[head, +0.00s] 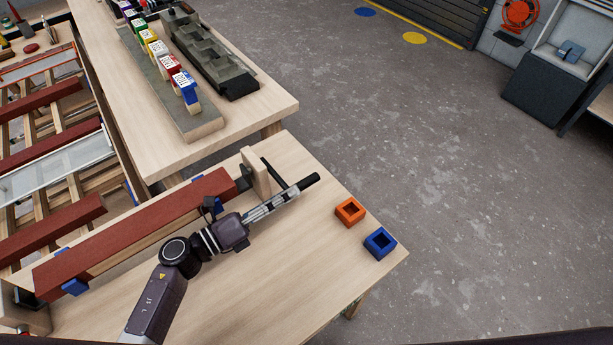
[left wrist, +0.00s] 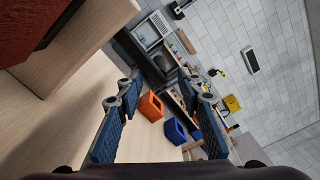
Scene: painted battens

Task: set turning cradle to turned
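The turning cradle (head: 255,172) stands on the near bench, with a pale wooden end post and a black lever (head: 271,170) at its right end. It carries a long batten (head: 140,235) with its red painted face up; blue pads (head: 75,287) show under it. The batten's red edge also shows at upper left in the left wrist view (left wrist: 25,25). My left gripper (head: 308,181) reaches past the batten's right end, beside the lever, and partly covers it. In the left wrist view its fingers (left wrist: 163,88) are apart with nothing between them. My right gripper is not in view.
An orange square block (head: 350,211) and a blue one (head: 380,243) sit at the bench's right corner. The far bench holds a board (head: 205,125) of coloured labelled items and a dark stepped tray (head: 215,60). Red battens lie on a rack at left. Floor at right is clear.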

